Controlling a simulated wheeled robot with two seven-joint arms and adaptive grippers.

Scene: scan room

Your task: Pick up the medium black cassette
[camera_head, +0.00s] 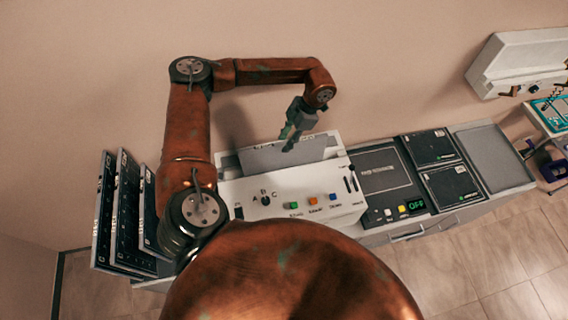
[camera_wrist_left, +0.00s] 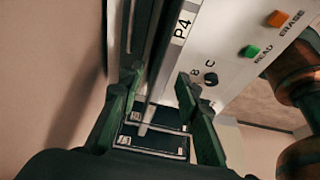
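Several black cassettes are in view, and I cannot tell for sure which is the medium one. Three stand upright at the left in the head view: the outer one (camera_head: 103,205), the middle one (camera_head: 128,205) and a smaller inner one (camera_head: 148,205), partly behind my left arm. Two more lie flat at the right, a rear one (camera_head: 430,148) and a front one (camera_head: 450,187). My left gripper (camera_head: 291,138) hangs over the back of the white reader (camera_head: 330,212). In the left wrist view its green fingers (camera_wrist_left: 155,110) are apart, with dark labelled cassettes (camera_wrist_left: 152,145) beyond them.
The reader has a knob and coloured buttons. A grey panel (camera_head: 262,157) stands at its back, close to the gripper. A black eraser unit (camera_head: 382,170) reading OFF stands beside it. A grey tray (camera_head: 490,155) is farther right. The wall is close behind.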

